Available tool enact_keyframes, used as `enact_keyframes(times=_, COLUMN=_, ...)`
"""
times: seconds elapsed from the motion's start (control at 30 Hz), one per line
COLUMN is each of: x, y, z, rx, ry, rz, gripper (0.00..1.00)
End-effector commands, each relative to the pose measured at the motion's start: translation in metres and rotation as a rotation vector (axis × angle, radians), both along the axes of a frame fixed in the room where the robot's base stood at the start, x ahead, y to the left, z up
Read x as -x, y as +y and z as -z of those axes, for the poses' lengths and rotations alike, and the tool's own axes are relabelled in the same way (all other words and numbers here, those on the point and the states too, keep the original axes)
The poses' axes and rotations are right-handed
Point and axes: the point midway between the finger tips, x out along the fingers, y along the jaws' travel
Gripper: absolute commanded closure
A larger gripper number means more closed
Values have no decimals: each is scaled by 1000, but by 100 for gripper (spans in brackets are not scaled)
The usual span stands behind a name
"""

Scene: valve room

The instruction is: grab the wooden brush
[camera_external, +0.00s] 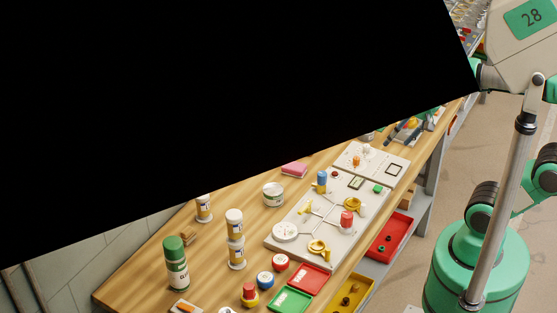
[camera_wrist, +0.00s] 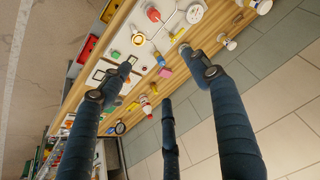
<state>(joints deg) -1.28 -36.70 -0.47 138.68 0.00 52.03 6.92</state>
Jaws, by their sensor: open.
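A small brown block-like thing (camera_external: 187,239) lies on the wooden workbench (camera_external: 135,278), left of the white cylinders in the external view. It may be the wooden brush, but it is too small to be sure. I cannot pick out a brush in the wrist view. My gripper (camera_wrist: 157,62) shows in the wrist view with its dark fingers spread wide and nothing between them. It is above the bench, with the white valve board (camera_wrist: 170,35) beyond the fingertips. I cannot make out the gripper clearly in the external view.
A green-capped bottle (camera_external: 176,264) and stacked white cylinders (camera_external: 235,224) stand on the bench. A pink sponge-like block (camera_external: 294,169) lies behind the board. Red (camera_external: 309,278) and green (camera_external: 290,299) trays are near the front edge. A large black area hides the upper left of the external view.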

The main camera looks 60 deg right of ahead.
Motion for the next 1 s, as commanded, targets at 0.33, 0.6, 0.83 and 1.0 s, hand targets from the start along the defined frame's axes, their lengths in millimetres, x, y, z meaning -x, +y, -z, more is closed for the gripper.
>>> enact_keyframes(times=0.33, x=-77, y=19, z=-36, rx=-87, ry=60, rz=153, gripper=39)
enact_keyframes(times=0.6, x=-140, y=37, z=-50, rx=-147, ry=105, rz=277, gripper=39)
enact_keyframes(times=0.83, x=-194, y=57, z=-54, rx=-192, ry=143, rz=388, gripper=39)
enact_keyframes(times=1.0, x=-234, y=73, z=-51, rx=-221, ry=171, rz=468, gripper=39)
